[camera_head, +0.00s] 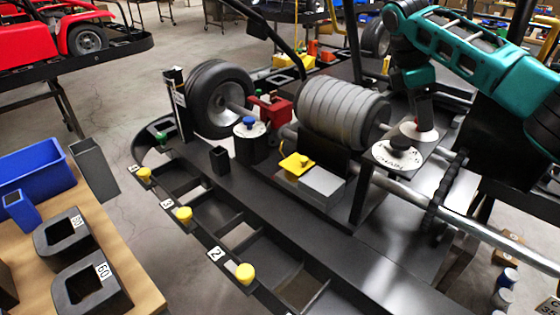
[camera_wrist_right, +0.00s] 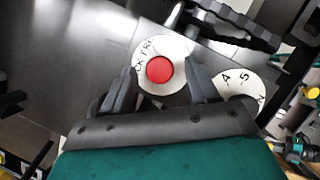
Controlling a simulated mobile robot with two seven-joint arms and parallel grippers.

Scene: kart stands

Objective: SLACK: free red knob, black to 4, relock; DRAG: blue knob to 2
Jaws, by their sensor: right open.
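The red knob (camera_wrist_right: 160,69) sits on a white dial with partly hidden lettering, between the two fingers of my open right gripper (camera_wrist_right: 160,88). I cannot tell whether the fingers touch it. In the head view the right gripper (camera_head: 424,112) points down over that dial and mostly hides the red knob. The black knob (camera_head: 398,144) stands just in front on a white dial marked CHAIN. Part of a dial (camera_wrist_right: 240,88) with 4 and 5 shows beside a finger in the wrist view. The blue knob (camera_head: 249,121) stands on another white dial left of centre; its setting is too small to read.
A wooden table (camera_head: 125,262) at left bears blue bins (camera_head: 45,165) and dark blocks (camera_head: 88,285).

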